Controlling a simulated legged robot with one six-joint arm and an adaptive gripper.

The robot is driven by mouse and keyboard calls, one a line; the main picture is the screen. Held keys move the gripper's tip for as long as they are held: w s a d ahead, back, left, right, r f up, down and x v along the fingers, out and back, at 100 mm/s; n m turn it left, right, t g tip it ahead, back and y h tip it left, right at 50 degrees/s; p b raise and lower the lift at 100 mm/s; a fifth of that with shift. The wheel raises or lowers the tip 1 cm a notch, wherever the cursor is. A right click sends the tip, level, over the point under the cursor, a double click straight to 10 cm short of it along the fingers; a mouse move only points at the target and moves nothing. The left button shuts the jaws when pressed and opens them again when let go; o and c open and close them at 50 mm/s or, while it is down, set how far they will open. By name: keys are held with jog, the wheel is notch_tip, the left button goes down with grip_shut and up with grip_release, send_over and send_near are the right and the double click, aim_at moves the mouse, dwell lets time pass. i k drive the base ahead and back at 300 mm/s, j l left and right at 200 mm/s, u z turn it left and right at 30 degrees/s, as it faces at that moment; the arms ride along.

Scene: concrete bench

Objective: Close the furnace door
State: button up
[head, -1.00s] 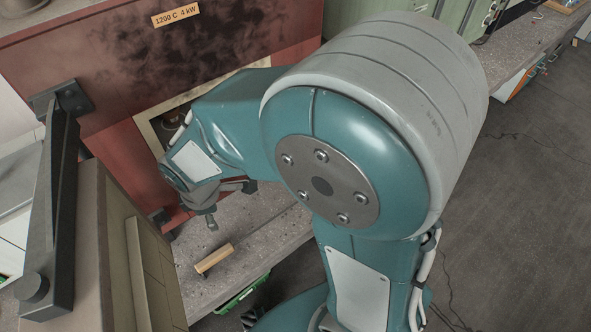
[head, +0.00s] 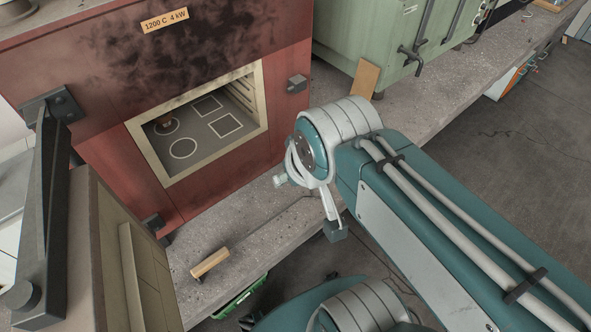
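The red furnace (head: 215,195) stands on the bench, its square opening uncovered, and a 1200 C 4 kW label is above it. Its door (head: 112,250) is swung wide open at the lower left, pale inner lining facing right and a black bar (head: 45,215) along its outer side. A dark catch block (head: 297,82) sits right of the opening. My gripper (head: 312,205) is in front of the furnace's right side, above the bench edge, apart from the door. It appears empty; my wrist partly hides it, so its opening is unclear.
Inside the furnace (head: 196,160), a small brown object (head: 167,124) stands on the floor, which has drawn circles and squares. A wooden-handled tool (head: 210,262) lies on the bench (head: 255,222) near the door. A green cabinet (head: 375,45) and wooden board (head: 362,78) stand right.

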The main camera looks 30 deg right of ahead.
aim_at(86, 263)
jog(key=u, duration=1.95)
jog(key=k+j+u, duration=0.1)
jog(key=j, duration=0.25)
jog(key=k+j+u, duration=0.1)
jog(key=j, duration=0.3)
jog(key=i+j, duration=0.3)
jog(key=j, duration=0.2)
